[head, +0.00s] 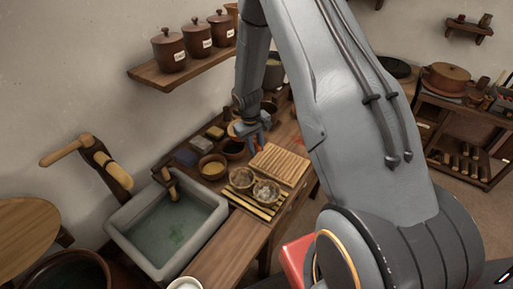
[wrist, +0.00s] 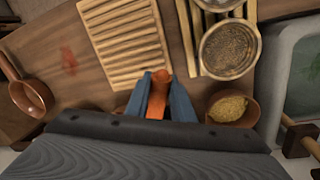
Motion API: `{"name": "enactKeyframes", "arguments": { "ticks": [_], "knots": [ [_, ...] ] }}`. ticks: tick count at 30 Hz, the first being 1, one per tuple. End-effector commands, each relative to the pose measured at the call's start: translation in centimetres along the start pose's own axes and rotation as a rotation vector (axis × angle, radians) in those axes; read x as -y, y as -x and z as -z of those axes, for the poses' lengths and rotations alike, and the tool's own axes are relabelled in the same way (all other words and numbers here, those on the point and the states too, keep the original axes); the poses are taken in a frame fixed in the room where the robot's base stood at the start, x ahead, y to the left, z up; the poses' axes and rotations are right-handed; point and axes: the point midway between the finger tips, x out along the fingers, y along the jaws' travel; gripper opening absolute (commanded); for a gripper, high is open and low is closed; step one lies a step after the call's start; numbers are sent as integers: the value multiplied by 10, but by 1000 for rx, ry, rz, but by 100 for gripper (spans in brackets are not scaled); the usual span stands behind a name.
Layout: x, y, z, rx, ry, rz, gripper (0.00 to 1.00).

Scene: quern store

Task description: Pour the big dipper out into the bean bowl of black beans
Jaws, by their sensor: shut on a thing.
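My gripper (head: 256,121) is shut on an orange-brown handle, taken as the big dipper's (wrist: 158,88), seen between the blue fingers (wrist: 160,98) in the wrist view. The rest of the dipper is hidden there by the gripper body. In the head view a tan rounded shape (head: 238,130) beside the gripper may be its cup; its tilt and contents cannot be told. The bean bowl (head: 232,154), small and brown with dark contents, stands on the counter just below that shape. I cannot make it out in the wrist view.
A bowl of yellow grain (head: 212,168) stands beside the bean bowl. A slatted wooden board (head: 280,165) and two round containers on slats (head: 242,178) lie nearby. A sink (head: 165,235) is at left. Another ladle (wrist: 32,97) lies at left in the wrist view.

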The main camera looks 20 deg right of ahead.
Motion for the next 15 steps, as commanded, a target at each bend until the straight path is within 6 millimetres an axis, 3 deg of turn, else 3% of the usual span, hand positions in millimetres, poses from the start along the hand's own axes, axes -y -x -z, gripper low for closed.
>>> {"name": "enactKeyframes", "arguments": {
  "ticks": [15],
  "knots": [
    [2,4,1,-5,3,-118,0]
  ]
}}
